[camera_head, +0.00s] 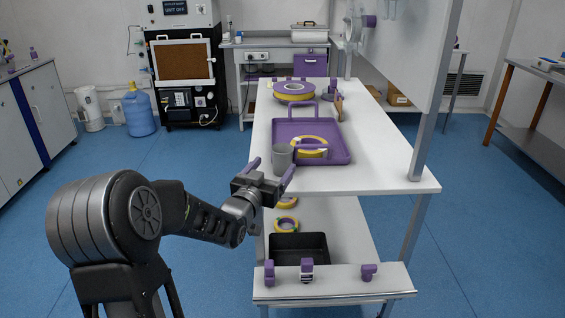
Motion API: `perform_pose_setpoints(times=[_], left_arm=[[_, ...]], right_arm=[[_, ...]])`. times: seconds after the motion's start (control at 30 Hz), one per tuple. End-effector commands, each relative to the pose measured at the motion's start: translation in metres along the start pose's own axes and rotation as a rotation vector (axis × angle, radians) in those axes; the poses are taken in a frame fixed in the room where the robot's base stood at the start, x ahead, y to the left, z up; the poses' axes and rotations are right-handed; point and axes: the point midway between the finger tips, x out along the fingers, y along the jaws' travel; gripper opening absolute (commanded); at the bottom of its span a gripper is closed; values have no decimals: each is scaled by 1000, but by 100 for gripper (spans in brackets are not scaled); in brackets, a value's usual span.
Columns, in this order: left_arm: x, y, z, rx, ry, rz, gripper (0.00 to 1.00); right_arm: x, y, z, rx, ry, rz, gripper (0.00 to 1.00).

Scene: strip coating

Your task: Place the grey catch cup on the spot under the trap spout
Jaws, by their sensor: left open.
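The grey catch cup (282,157) stands upright on the white table, at the near left corner of a purple tray. My left gripper (271,170) comes in from the left at the table's left edge, just on the near side of the cup. Its two purple-tipped fingers are spread apart with nothing between them that I can make out. I cannot tell whether a finger touches the cup. My right gripper is not in view. I cannot pick out the trap spout or the spot under it for certain.
The purple tray (341,150) holds yellow-and-purple rings and has an upright handle frame. A purple-and-yellow reel (294,92) sits farther back. The table's front part (370,178) is bare. A black bin (298,250) sits below.

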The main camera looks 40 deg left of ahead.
Motion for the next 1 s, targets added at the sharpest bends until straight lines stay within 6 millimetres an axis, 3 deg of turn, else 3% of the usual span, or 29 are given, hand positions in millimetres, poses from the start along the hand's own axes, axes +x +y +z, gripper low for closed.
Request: perform_pose_setpoints(times=[0.4, 1.0], left_arm=[[48, 0, 0, 2, -1, 1, 80], [51, 0, -1, 1, 0, 0, 80]], right_arm=[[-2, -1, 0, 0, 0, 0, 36], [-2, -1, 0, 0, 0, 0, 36]])
